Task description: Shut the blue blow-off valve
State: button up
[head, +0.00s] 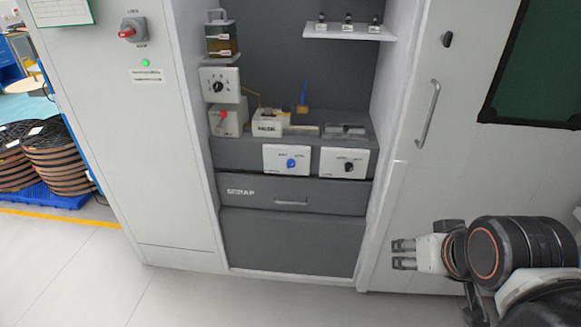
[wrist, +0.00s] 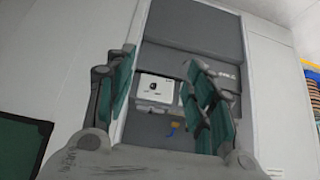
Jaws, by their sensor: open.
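The blue blow-off valve is a blue knob (head: 291,163) on a white box (head: 271,168), on the front of the grey bench. A similar white box with a black knob (head: 349,167) sits just right of it. My gripper (head: 403,254) is open and empty at the lower right, well apart from both boxes and pointing left. In the wrist view, which looks upside down, my open fingers (wrist: 165,85) frame the black-knob box (wrist: 153,88). The blue knob cannot be made out there; a finger seems to cover it.
A grey scrap drawer (head: 291,194) is below the valves. Several small items stand on the bench, including a blue upright piece (head: 303,92). A white door with a long handle (head: 428,114) is at right, a cabinet with a red switch (head: 128,33) at left. The floor in front is clear.

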jog(key=w+r+m+t+h+p, duration=0.1)
jog(key=w+r, duration=0.1)
jog(key=w, duration=0.8)
jog(key=w+r+m+t+h, duration=0.1)
jog(key=w+r+h, duration=0.15)
jog(key=w, duration=0.75)
jog(key=w+a+f+t+p, duration=0.1)
jog(key=w+a+f, duration=0.15)
jog(key=w, duration=0.55)
jog(key=w+a+f+t, duration=0.1)
jog(key=w+a+t, duration=0.15)
jog(key=w, duration=0.55)
jog(key=w+a+f+t+p, duration=0.1)
jog(key=w+a+f+t, duration=0.1)
jog(key=w+a+f, duration=0.75)
jog(key=n+t+y+b, duration=0.2)
jog(key=t+y+b, duration=0.1)
send_near(291, 166)
jog(key=w, duration=0.8)
jog(key=shift+f, duration=0.1)
jog(key=shift+w, duration=0.65)
jog(key=shift+d, duration=0.1)
jog(key=shift+c, duration=0.3)
